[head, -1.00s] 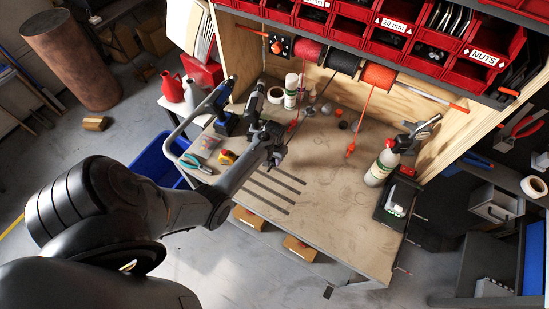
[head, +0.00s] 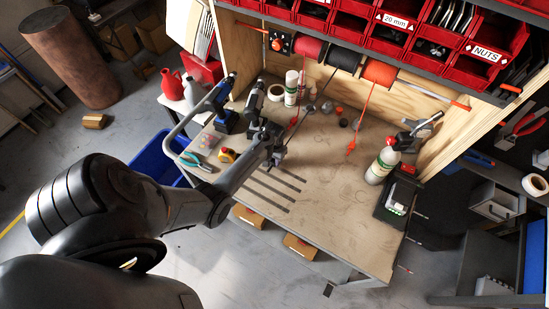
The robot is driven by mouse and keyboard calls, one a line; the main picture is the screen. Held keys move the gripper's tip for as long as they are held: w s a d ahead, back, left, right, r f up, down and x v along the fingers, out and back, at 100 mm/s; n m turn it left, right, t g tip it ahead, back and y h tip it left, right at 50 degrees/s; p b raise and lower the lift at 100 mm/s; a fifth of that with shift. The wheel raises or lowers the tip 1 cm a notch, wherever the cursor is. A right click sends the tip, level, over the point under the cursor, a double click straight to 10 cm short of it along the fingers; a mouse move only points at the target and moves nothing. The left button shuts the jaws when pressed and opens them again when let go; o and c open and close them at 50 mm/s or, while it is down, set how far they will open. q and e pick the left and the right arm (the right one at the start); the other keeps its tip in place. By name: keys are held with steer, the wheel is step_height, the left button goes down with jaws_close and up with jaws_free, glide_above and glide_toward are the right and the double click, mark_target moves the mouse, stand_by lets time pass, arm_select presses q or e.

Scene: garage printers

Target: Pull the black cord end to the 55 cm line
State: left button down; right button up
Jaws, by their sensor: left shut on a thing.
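The black cord spool (head: 343,57) hangs on the rod at the back of the bench, between a red spool and an orange one. Dark cord runs down from it toward the bench. My left gripper (head: 277,158) is low over the bench, just beyond the dark marking lines (head: 272,192). It is shut on the black cord end, which the fingers mostly hide. Several parallel dark lines lie on the bench in front of the gripper; their numbers are too small to read. My right gripper is out of view.
The orange cord (head: 351,148) hangs down to the right. Spray bottles (head: 291,88), a tape roll (head: 275,93), a drill (head: 226,118) and pliers (head: 194,161) stand or lie at the left. A white-green bottle (head: 382,165) stands at right. The bench's middle right is clear.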

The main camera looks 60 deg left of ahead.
arm_select(q)
steer(key=shift+s+f, duration=0.15)
steer(key=shift+f, duration=0.05)
steer(key=shift+p, duration=0.35)
steer(key=shift+w+a, duration=0.1)
steer(key=shift+w, duration=0.2)
stand_by(0.7)
stand_by(0.6)
stand_by(0.4)
steer(key=shift+f, duration=0.3)
steer(key=c, duration=0.8)
jaws_free()
